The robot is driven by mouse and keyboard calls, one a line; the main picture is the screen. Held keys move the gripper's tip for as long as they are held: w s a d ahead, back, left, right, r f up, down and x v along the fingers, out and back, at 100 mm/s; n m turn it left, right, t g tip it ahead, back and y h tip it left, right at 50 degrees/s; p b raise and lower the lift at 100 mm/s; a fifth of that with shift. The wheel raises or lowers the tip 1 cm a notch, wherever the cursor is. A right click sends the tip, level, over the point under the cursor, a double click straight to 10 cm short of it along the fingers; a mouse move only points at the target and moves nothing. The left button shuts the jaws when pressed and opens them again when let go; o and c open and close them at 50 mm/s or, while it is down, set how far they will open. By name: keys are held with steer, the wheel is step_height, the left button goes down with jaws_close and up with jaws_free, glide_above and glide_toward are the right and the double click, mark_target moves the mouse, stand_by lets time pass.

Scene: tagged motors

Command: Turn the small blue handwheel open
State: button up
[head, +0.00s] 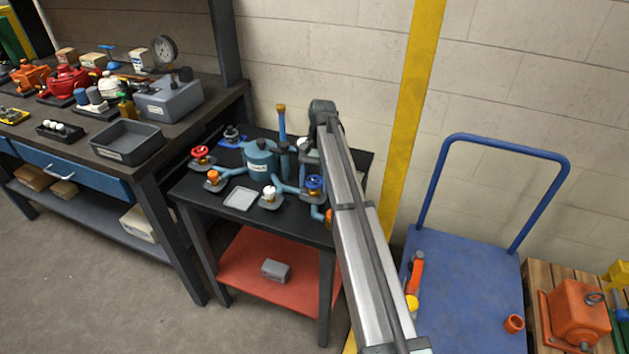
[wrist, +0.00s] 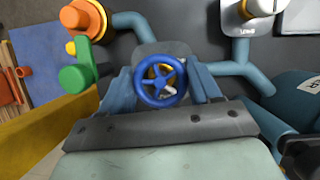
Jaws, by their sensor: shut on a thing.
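The small blue handwheel (wrist: 148,93) sits centred between my gripper's fingers (wrist: 162,84) in the wrist view. It has a round rim with spokes and a yellowish part behind it. One blue-grey finger is on each side, and my gripper is shut on the wheel's rim. In the head view the blue handwheel (head: 314,183) is on the right front of the pipe assembly on the black table, with my gripper (head: 311,170) just over it. My arm hides part of the area to its right.
A white knob (head: 269,193), an orange knob (head: 212,176) and a red handwheel (head: 200,152) stand left of it. A teal tank (head: 260,158) is behind. In the wrist view an orange knob (wrist: 80,17) and a green knob (wrist: 75,77) are close at left. A blue cart (head: 465,290) stands right.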

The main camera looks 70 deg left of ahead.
steer(key=shift+n, duration=0.3)
steer(key=o, duration=1)
